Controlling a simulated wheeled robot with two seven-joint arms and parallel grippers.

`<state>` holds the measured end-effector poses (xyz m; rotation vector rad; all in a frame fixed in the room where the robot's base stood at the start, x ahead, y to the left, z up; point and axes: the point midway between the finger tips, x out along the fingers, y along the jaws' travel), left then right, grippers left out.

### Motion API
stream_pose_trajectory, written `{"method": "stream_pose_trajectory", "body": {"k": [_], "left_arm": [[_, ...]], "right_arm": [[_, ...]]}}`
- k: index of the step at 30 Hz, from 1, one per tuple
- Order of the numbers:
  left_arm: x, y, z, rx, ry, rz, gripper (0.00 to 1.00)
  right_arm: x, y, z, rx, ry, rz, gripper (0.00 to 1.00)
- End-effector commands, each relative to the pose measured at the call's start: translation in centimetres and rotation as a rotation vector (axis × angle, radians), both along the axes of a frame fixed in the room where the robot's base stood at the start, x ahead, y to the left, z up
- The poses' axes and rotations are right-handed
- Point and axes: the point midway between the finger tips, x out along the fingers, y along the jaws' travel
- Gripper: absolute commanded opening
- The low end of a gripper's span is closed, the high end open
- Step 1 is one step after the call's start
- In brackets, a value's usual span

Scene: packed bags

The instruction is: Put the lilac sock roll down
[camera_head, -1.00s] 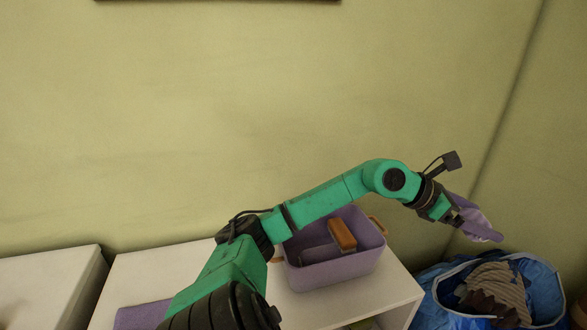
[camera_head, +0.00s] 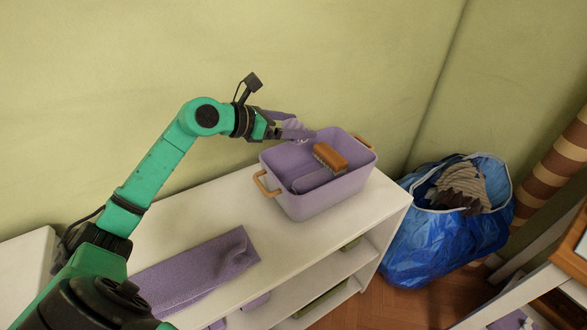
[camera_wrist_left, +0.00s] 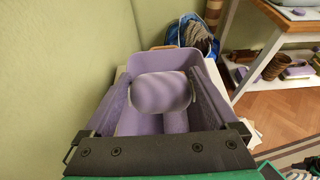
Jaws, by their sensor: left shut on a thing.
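The lilac sock roll (camera_wrist_left: 162,93) shows in the left wrist view as a pale, faintly striped roll between two lilac-looking fingers. My left gripper (camera_wrist_left: 160,98) is shut on it. In the head view the left gripper (camera_head: 290,130) is at the back left rim of the lilac bin (camera_head: 325,198), and the roll (camera_head: 293,124) is partly hidden by the fingers. The roll appears above the bin in the wrist view; I cannot tell how high.
The bin has wooden handles and holds a wooden brush (camera_head: 330,157) and lilac contents. It stands on a white shelf unit (camera_head: 376,205) with a folded lilac cloth (camera_head: 200,270) at the front. A blue bag (camera_head: 440,240) with striped cloth stands right. Wall is close behind.

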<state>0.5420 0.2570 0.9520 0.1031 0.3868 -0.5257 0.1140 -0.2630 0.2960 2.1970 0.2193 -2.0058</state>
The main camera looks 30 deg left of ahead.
Motion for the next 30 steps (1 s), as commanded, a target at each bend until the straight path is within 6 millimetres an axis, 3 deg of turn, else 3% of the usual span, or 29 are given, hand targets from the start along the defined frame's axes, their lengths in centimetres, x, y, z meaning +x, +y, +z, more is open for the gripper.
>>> {"method": "stream_pose_trajectory", "body": {"k": [1, 4, 15, 30], "left_arm": [[0.0, 0.0, -1.8, -0.006, 0.006, 0.000, 0.39], [0.0, 0.0, -4.8, -0.006, 0.004, 0.001, 0.39], [0.0, 0.0, -11.3, -0.002, -0.001, 0.002, 0.39], [0.0, 0.0, -12.4, 0.002, -0.002, 0.000, 0.39]], "right_arm": [[0.0, -0.1, -0.1, -0.001, 0.001, 0.000, 0.00], [0.0, -0.1, -0.2, -0.002, 0.001, 0.000, 0.00], [-0.1, 0.0, -0.5, 0.000, 0.001, -0.001, 0.00], [-0.1, 0.6, -1.5, 0.008, 0.001, -0.002, 0.00]]}}
